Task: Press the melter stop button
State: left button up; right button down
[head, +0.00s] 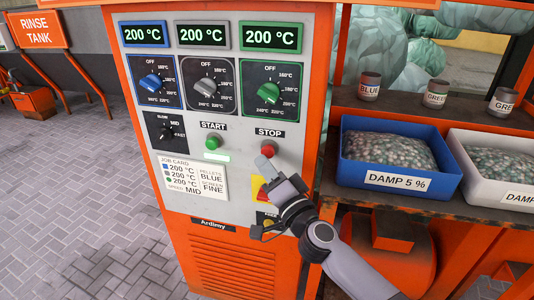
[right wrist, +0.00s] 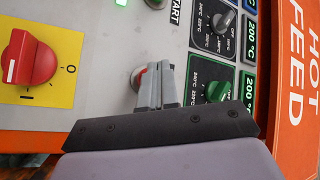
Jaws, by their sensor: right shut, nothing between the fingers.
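The red stop button (head: 268,149) sits under the STOP label (head: 270,133) on the melter's grey panel. My right gripper (head: 263,163) is shut and empty, its fingertips just below the button in the head view. In the right wrist view the closed fingers (right wrist: 157,66) overlap the button (right wrist: 137,78) and hide much of it. I cannot tell whether the fingertips touch it. The green start button (head: 212,143) is left of it, with a lit green strip (head: 216,156) below. My left gripper is not in view.
A red rotary switch on a yellow plate (right wrist: 63,72) is close by, partly behind my gripper in the head view. Three temperature dials, including the green one (head: 270,91), are above. A blue pellet tray (head: 388,179) stands on the shelf to the right.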

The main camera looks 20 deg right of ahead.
jog(key=shift+w, duration=0.1)
dwell(0.4)
jog(key=shift+w+d, duration=0.25)
jog(key=shift+w+d, duration=0.3)
jog(key=shift+w, duration=0.15)
dwell(0.8)
jog(key=shift+s+a, duration=0.1)
jog(key=shift+s, duration=0.05)
jog(key=shift+s+a+p, duration=0.4)
jog(key=shift+s+p, duration=0.1)
jog(key=shift+s, duration=0.15)
jog(key=s+a, duration=0.1)
jog(key=s, duration=0.1)
jog(key=s+a+p, duration=0.1)
jog(key=s+a, duration=0.1)
jog(key=shift+s+p, duration=0.1)
jog(key=shift+p, duration=0.2)
